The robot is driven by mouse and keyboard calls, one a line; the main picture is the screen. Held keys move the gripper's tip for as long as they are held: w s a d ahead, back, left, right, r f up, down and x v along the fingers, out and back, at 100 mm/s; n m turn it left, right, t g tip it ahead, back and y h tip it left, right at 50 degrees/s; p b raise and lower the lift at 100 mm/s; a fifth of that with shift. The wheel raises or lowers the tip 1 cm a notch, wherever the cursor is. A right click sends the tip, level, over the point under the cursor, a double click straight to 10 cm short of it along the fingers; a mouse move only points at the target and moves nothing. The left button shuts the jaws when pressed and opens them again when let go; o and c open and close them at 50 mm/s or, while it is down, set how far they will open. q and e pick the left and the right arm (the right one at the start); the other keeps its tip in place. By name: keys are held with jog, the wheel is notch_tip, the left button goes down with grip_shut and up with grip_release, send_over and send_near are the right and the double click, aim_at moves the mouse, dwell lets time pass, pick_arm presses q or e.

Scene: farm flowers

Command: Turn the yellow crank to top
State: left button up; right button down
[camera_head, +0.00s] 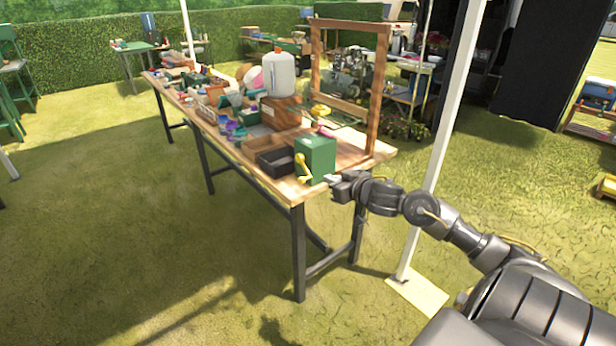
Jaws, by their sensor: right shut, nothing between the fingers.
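The yellow crank (302,167) is on the front face of a green box (318,158). The box stands near the close end of a long wooden table (350,152). The crank's arm runs at a slant, with its upper end left of its lower end. My right gripper (330,179) comes in from the right at the table's near corner. It is shut and empty, just right of the green box's lower edge. I cannot tell whether it touches the box. My left gripper is not in view.
A black tray (275,160) sits left of the green box. A wooden frame (376,90) stands upright behind it. A white jug (279,74) is farther back among many small items. A white pole (448,130) rises right of the table. The grass in front is clear.

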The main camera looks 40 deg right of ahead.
jog(key=f+x, duration=0.2)
jog(key=x, duration=1)
jog(key=shift+f, duration=0.45)
